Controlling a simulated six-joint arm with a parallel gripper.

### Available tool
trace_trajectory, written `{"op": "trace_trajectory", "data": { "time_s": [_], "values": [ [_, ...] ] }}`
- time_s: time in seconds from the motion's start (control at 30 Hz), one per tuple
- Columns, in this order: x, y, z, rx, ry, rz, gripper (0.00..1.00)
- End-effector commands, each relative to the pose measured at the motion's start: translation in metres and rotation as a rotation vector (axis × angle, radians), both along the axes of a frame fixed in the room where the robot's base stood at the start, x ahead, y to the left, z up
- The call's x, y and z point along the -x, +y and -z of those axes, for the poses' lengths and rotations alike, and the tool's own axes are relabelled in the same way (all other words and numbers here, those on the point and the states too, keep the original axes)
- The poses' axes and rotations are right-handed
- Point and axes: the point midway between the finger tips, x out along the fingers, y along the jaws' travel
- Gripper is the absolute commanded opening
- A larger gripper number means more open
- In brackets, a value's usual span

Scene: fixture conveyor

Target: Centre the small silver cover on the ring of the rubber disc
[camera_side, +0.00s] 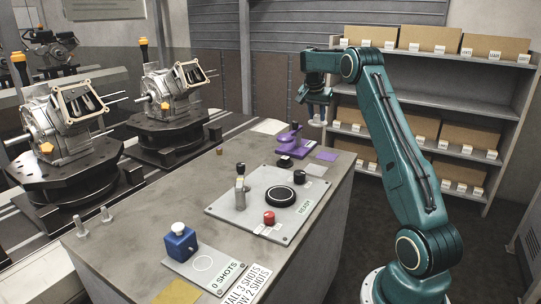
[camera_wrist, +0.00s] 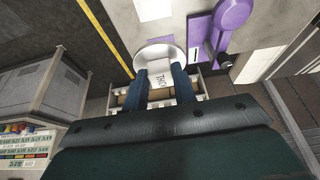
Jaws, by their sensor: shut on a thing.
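My gripper (camera_side: 317,112) hangs at the upper middle of the side view, above and beyond the far end of the bench. In the wrist view its two blue fingers (camera_wrist: 163,78) are shut on the small silver cover (camera_wrist: 152,50), a pale round piece at their tips. The black rubber disc (camera_side: 280,196) lies flat on the grey panel (camera_side: 240,212), well below and left of my gripper. A pale ring shows on its top. The disc is not recognisable in the wrist view.
A purple fixture (camera_side: 290,138) stands at the bench's far end; it also shows in the wrist view (camera_wrist: 232,14). A lever (camera_side: 240,182) and red button (camera_side: 269,217) flank the disc. A blue button box (camera_side: 179,242) is nearer. Shelves (camera_side: 465,95) stand behind my arm.

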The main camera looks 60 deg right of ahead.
Motion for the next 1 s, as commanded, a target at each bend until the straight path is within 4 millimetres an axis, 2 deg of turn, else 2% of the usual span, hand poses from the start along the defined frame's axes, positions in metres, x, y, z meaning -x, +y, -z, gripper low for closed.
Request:
{"op": "trace_trajectory", "data": {
  "time_s": [0.27, 0.63, 1.0],
  "values": [
    [-0.016, 0.037, 0.012, -0.004, 0.005, -0.003, 0.02],
    [-0.035, 0.129, 0.043, -0.005, 0.010, 0.000, 0.02],
    [-0.028, 0.217, 0.072, -0.001, 0.007, -0.003, 0.02]
  ]
}}
